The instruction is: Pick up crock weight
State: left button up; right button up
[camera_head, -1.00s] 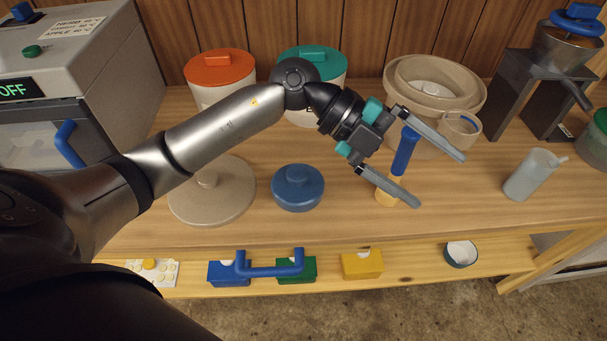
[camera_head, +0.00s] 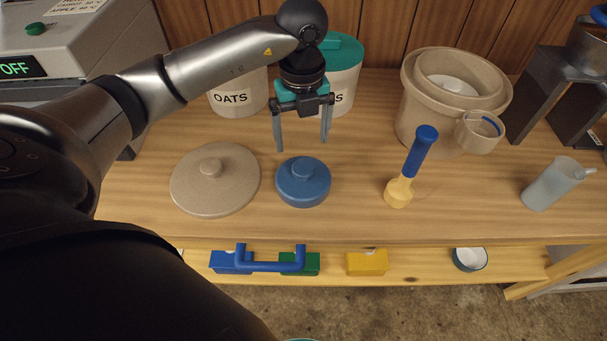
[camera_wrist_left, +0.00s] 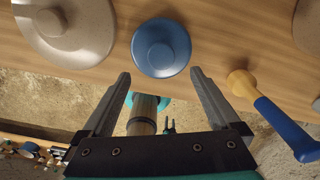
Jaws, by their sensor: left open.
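A blue round disc with a knob on top (camera_head: 303,182), which looks like the crock weight, lies on the wooden bench. It also shows in the left wrist view (camera_wrist_left: 161,48), just beyond the fingertips. My left gripper (camera_head: 302,146) is open and empty, its fingers pointing down above and slightly behind the disc. In the left wrist view its fingers (camera_wrist_left: 160,74) are spread wide, with the disc's near edge between and ahead of the tips. They do not appear to touch it. My right gripper cannot be made out.
A beige knobbed lid (camera_head: 214,180) lies close left of the disc. A blue-handled yellow tool (camera_head: 398,193) stands to the right, with the beige crock (camera_head: 428,130) and a cup (camera_head: 480,133) behind it. Canisters (camera_head: 239,95) stand behind the gripper.

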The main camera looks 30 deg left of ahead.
aim_at(304, 167)
pick_arm(q)
notch_tip(304, 167, down, 8)
jog(key=shift+d+f+b, duration=0.15)
jog(key=shift+f+b, duration=0.1)
jog(key=shift+b, duration=0.35)
grip_shut()
dwell(0.6)
jog(key=shift+w+r, duration=0.1)
jog(key=shift+r, duration=0.05)
